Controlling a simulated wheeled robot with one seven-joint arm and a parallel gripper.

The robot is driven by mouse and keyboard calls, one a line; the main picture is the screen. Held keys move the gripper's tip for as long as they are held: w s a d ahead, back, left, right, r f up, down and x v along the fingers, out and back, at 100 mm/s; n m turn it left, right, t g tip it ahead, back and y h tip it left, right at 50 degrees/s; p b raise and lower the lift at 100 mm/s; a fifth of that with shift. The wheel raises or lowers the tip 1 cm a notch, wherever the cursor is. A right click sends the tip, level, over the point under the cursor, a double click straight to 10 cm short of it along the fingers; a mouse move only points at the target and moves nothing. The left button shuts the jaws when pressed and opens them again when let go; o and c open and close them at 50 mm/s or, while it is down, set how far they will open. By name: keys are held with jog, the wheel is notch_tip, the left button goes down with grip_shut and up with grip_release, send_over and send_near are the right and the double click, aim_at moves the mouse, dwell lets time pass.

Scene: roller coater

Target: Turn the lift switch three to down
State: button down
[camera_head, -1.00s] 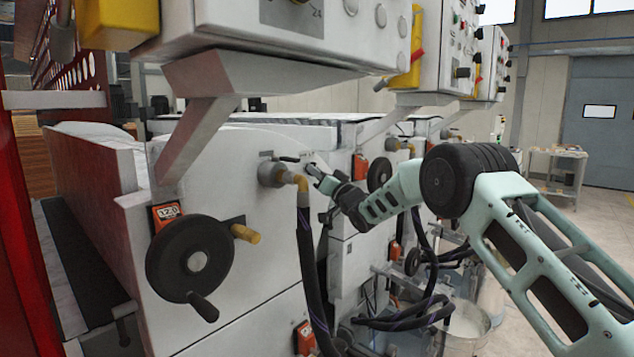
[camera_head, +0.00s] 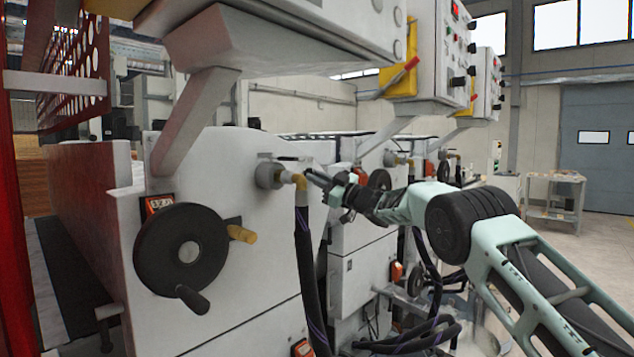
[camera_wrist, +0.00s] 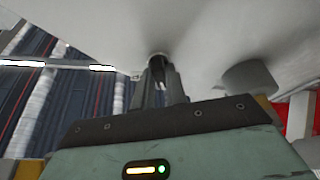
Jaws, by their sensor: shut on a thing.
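My gripper (camera_head: 318,178) reaches from the right to the white side panel, just right of the brass elbow fitting. In the wrist view its two dark fingers (camera_wrist: 160,85) are close together, with their tips at a small dark round part on the white panel. This part, apparently the lift switch (camera_wrist: 156,56), is mostly hidden between the fingertips. The jaws are shut on it. The switch's turn position cannot be read, and no label shows.
A black handwheel (camera_head: 182,250) stands out from the panel at the left. The brass elbow fitting (camera_head: 299,181) with a dark hose (camera_head: 304,260) hangs close beside my gripper. Control boxes (camera_head: 330,30) overhang above. Open floor (camera_head: 600,250) lies at the right.

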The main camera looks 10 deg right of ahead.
jog(key=shift+n+g, duration=0.3)
jog(key=shift+n, duration=0.5)
jog(key=c, duration=1.4)
grip_release()
jog(key=shift+c, duration=0.2)
jog(key=b+v, duration=0.5)
jog(key=v, duration=1.2)
jog(key=shift+d+f, duration=0.2)
jog(key=shift+f, duration=0.1)
